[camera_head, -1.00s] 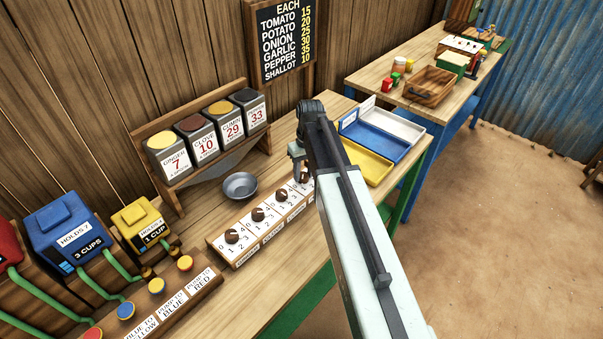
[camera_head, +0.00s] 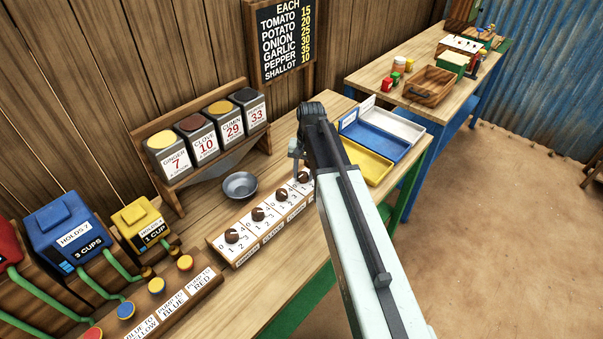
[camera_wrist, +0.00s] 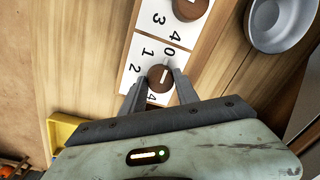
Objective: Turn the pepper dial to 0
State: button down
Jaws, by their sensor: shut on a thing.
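The end dial of the row, a round brown knob (camera_wrist: 155,80) with a short white line, sits on a white number plate. My gripper (camera_wrist: 156,82) is shut on this knob, with one finger on each side. The white line runs roughly up toward the 0 in the wrist view; its exact setting is hard to tell. The figures 0, 1, 2 and 4 show around it. The dial's name label is hidden. In the head view the knob (camera_head: 304,177) shows partly, beside my gripper (camera_head: 295,166) and left of my arm.
The dial board (camera_head: 226,253) carries other brown knobs. A grey bowl (camera_head: 239,186) stands behind it. Spice tins stand on a wooden rack (camera_head: 173,183). A yellow tray (camera_head: 369,164) lies close right of my arm. A price board (camera_head: 285,40) hangs behind.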

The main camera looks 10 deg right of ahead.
aim_at(305, 175)
jog(key=shift+s, duration=0.1)
dwell(0.3)
jog(key=c, duration=0.9)
grip_release()
jog(key=shift+r, duration=0.15)
jog(key=r+p, duration=0.7)
jog(key=p, duration=0.1)
jog(key=shift+s+d+r, duration=0.1)
jog(key=shift+d+r, duration=0.25)
jog(key=shift+f, duration=0.1)
jog(key=shift+f, duration=0.1)
